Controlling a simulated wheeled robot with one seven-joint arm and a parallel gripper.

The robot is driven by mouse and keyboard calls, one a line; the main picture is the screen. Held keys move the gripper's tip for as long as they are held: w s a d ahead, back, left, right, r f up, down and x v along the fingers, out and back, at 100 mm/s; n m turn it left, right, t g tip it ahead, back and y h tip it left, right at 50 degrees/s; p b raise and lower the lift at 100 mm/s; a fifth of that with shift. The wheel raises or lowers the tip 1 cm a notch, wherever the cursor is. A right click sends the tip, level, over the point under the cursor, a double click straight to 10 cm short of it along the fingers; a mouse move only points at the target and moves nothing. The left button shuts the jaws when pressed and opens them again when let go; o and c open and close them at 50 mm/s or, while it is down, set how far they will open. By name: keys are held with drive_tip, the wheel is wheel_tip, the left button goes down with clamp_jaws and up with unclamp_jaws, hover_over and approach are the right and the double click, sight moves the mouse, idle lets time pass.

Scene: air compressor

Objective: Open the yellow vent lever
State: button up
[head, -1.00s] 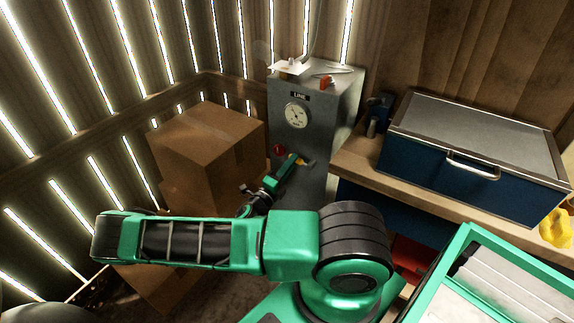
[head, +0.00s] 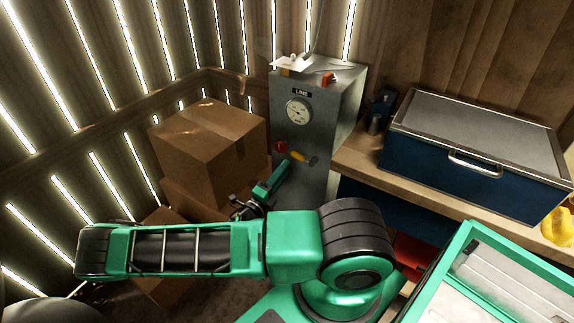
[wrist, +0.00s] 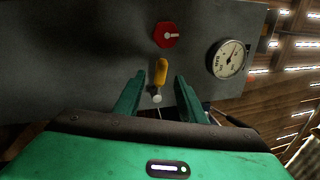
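The yellow vent lever (head: 297,156) is on the front of the grey cabinet (head: 318,120), just below and right of a red knob (head: 281,147). In the wrist view the yellow lever (wrist: 161,72) lies nearly in line with my fingers, its pale end toward me. My gripper (wrist: 160,78) is open, with one green finger on either side of the lever in that picture. I see no contact.
A round gauge (head: 298,111) sits above the lever. Cardboard boxes (head: 205,145) are stacked left of the cabinet. A workbench (head: 370,165) with a blue chest (head: 470,150) stands on the right. The slatted wall is behind.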

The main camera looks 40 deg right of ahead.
drive_tip(key=v, duration=0.5)
idle(0.5)
drive_tip(key=s+a+r+n+g+y, duration=0.2)
drive_tip(key=s+r+n+y, duration=0.8)
drive_tip(key=r+n, duration=0.3)
drive_tip(key=s+a+r+n+g+y, duration=0.2)
drive_tip(key=s+a+r+n+y, duration=0.1)
drive_tip(key=s+r+n+y, duration=0.6)
drive_tip(key=s+r+n, duration=0.3)
drive_tip(key=r+n, duration=0.2)
drive_tip(key=n, duration=0.1)
drive_tip(key=shift+n+g+y, duration=0.3)
drive_tip(key=shift+n+y, duration=0.1)
